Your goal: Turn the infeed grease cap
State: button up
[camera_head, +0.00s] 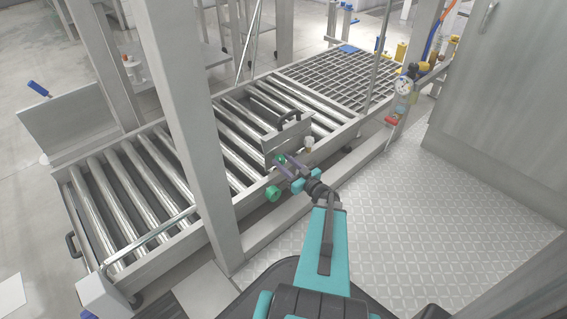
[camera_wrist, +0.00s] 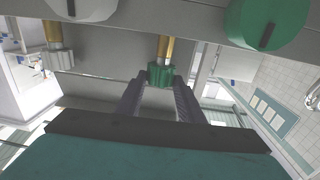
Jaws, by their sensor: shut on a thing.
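A small green ribbed cap (camera_wrist: 161,76) sits on a brass stem, between the fingertips of my gripper (camera_wrist: 160,80) in the wrist view. The fingers are shut on its two sides. In the head view my gripper (camera_head: 284,161) reaches to the green cap (camera_head: 280,158) at the grey plate beside the roller conveyor. A similar white ribbed cap (camera_wrist: 59,60) on its own brass stem is at the left in the wrist view, apart from my gripper. No label naming either cap is readable.
A larger green knob (camera_wrist: 265,22) with a dark slot and a white knob (camera_wrist: 88,8) are close above the fingers. The roller conveyor (camera_head: 120,195) lies beyond. A frame post (camera_head: 185,130) stands left of my arm. The tread-plate floor (camera_head: 440,215) at right is clear.

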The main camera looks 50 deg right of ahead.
jog(key=shift+d+r+n+y+p, duration=0.15)
jog(key=shift+n+y+p, duration=0.5)
jog(key=shift+p, duration=0.65)
jog(key=shift+d+n+y+p, duration=0.15)
jog(key=shift+n+y+p, duration=0.2)
jog(key=shift+y+p, duration=0.8)
jog(key=n+y+p, duration=0.2)
jog(key=y+p, duration=0.1)
jog(key=p, duration=0.1)
jog(key=d+n+g+y+p, duration=0.1)
jog(key=n+y+p, duration=0.1)
jog(key=y+p, duration=0.1)
jog(key=shift+w+n+g+p, duration=0.15)
jog(key=shift+n+g+p, duration=0.15)
jog(key=shift+p, duration=0.6)
jog(key=shift+f+n+g+y+p, duration=0.2)
jog(key=shift+n+g+y+p, duration=0.3)
jog(key=shift+y, duration=0.4)
jog(key=o, duration=1)
jog(key=shift+o, duration=0.2)
jog(key=shift+d, duration=0.1)
